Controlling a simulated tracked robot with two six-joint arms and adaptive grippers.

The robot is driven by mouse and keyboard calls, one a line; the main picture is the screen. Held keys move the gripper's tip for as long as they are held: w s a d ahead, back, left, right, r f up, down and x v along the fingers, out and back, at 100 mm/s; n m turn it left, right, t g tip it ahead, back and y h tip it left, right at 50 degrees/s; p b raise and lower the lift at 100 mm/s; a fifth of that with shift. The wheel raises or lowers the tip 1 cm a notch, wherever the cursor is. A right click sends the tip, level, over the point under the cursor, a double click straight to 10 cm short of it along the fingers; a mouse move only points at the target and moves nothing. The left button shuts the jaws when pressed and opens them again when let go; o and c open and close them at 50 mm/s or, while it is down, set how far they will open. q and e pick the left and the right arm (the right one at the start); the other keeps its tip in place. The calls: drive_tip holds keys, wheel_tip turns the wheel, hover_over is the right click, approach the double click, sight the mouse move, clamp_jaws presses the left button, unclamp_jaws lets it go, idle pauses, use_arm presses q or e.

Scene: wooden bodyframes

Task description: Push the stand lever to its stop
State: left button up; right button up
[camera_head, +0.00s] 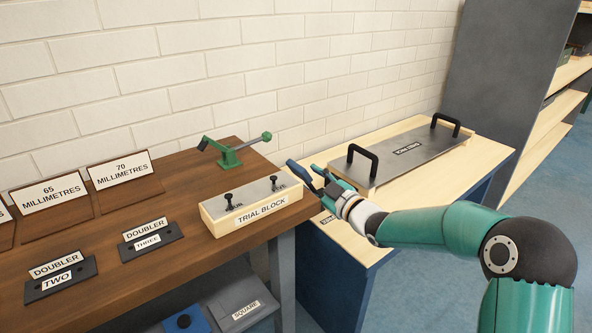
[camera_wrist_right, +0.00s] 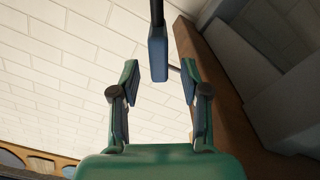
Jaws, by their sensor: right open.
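A green stand (camera_head: 230,157) sits on the brown bench near the wall. Its lever (camera_head: 252,143) slants up to the right and ends in a dark rounded knob (camera_head: 266,136). My right gripper (camera_head: 307,176) is open and empty, in front of the stand and to its right, apart from the lever. In the right wrist view its two green fingers with dark blue pads (camera_wrist_right: 158,88) stand wide apart. A dark rod with a blue end (camera_wrist_right: 158,55) shows beyond and between them; I cannot tell what it belongs to. My left gripper is not in view.
The trial block (camera_head: 258,205) with two black pins stands in front of the stand. Doubler plates (camera_head: 60,279) and millimetre signs (camera_head: 120,169) lie to the left. A grey plate with black handles (camera_head: 405,153) rests on the pale table to the right. A brick wall (camera_head: 220,70) closes off the back.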

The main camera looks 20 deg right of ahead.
sight(296, 174)
drive_tip(key=x, duration=0.6)
drive_tip(key=shift+w, duration=0.15)
clamp_jaws()
drive_tip(key=shift+f, duration=0.1)
